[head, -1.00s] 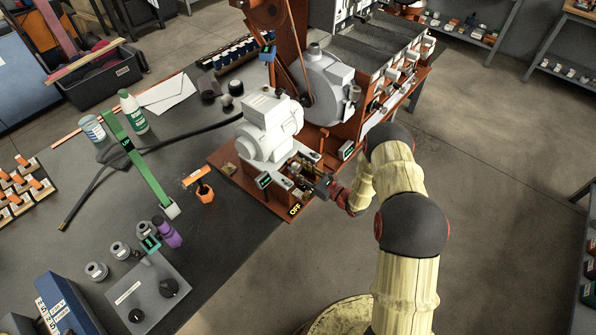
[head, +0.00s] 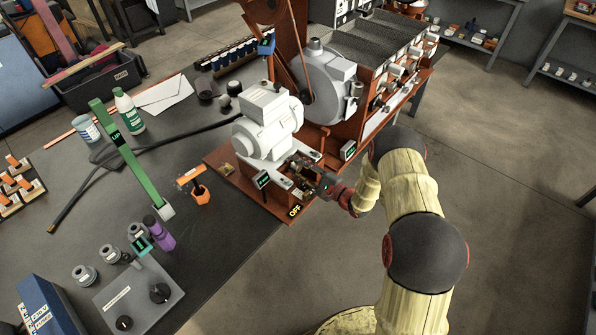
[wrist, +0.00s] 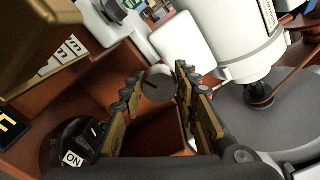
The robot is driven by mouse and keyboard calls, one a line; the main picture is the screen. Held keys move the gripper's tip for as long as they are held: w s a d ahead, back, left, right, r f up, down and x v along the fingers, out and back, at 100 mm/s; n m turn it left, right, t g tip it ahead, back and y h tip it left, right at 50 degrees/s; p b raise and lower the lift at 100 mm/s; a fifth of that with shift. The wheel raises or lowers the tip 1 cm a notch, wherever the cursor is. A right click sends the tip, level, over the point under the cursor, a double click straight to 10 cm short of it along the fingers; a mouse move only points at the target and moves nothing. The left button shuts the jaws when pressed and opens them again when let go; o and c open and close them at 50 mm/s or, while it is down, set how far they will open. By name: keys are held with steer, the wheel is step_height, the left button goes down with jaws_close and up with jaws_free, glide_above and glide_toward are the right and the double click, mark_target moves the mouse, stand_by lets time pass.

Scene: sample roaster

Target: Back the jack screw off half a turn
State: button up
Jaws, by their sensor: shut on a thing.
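The grey motor (head: 266,122) sits on the orange-brown base plate (head: 222,160) at the table's edge. My gripper (head: 322,184) reaches in from the right, low at the motor's near side. In the wrist view, its two fingers (wrist: 158,88) are closed on a round grey screw head (wrist: 157,80) with a dark slot line across its face; I take this to be the jack screw. In the head view the screw is too small and covered to make out.
An "OFF" label (head: 295,211) lies at the plate's near corner. A black knob marked "ON" (wrist: 72,150) is close to the fingers in the wrist view. The white blower housing (head: 327,85) stands behind. Open floor lies right of the table.

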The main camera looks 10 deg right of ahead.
steer(key=n+b, duration=0.1)
steer(key=n, duration=0.1)
steer(key=n+b, duration=0.1)
steer(key=shift+f+n+b, duration=0.2)
steer(key=shift+n+b, duration=0.15)
steer(key=shift+n, duration=0.05)
steer(key=n+b, duration=0.3)
steer(key=shift+n, duration=0.3)
steer(key=shift+n+b, duration=1)
steer(key=shift+n, duration=0.2)
steer(key=shift+r+n+b, duration=0.1)
steer(key=shift+n+b, duration=0.45)
steer(key=shift+n, duration=0.85)
steer(key=shift+s, duration=0.1)
steer(key=o, duration=1.2)
steer(key=shift+c, duration=0.2)
